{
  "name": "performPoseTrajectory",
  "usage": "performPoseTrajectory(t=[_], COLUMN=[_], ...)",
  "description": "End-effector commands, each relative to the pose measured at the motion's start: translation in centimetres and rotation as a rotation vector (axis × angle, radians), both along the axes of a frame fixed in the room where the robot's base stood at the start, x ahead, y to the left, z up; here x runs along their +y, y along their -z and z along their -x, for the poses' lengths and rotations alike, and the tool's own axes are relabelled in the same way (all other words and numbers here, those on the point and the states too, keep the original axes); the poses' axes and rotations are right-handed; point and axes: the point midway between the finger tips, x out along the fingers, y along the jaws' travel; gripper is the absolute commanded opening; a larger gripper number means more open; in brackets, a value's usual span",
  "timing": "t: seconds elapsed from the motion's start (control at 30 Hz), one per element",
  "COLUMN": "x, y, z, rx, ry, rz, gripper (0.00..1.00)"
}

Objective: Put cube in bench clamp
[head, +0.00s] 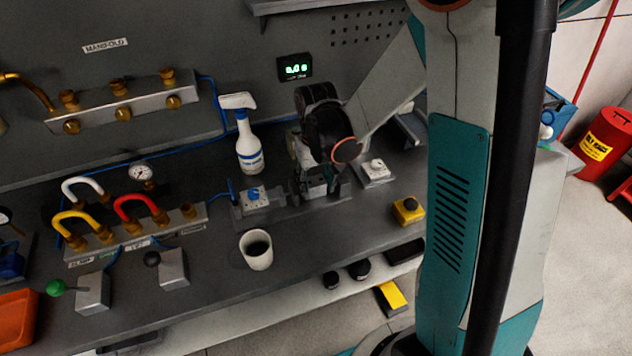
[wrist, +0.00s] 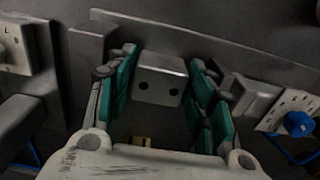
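In the wrist view a grey metal cube (wrist: 160,79) with two dark holes in its near face sits between the teal pads of my gripper (wrist: 165,85). Narrow gaps seem to show on both sides of the cube, so the gripper looks open around it. A grey block on the left (wrist: 92,50) and another on the right (wrist: 255,97), apparently the bench clamp's jaws, stand outside the fingers. In the head view my gripper (head: 320,188) is low over the back of the bench, largely hiding the cube and clamp. Whether the cube touches the clamp cannot be told.
A blue-knobbed box (head: 255,200) stands left of the gripper and a white switch box (head: 376,170) right. A spray bottle (head: 247,140) stands behind left. A white cup (head: 256,250) and a yellow button box (head: 408,210) are in front. Bare bench lies between them.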

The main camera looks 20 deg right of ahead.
Motion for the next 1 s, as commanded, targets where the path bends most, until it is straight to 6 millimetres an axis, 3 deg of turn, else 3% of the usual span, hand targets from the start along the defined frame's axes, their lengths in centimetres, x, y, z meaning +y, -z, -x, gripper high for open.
performPoseTrajectory(t=[0.37,0.8,1.0], x=[0.0,0.0,0.0], y=[-0.6,-9.0,-11.6], z=[0.0,0.0,0.0], rx=[0.0,0.0,0.0], ry=[0.0,0.0,0.0], rz=[0.0,0.0,0.0], gripper=[0.5,0.5,0.5])
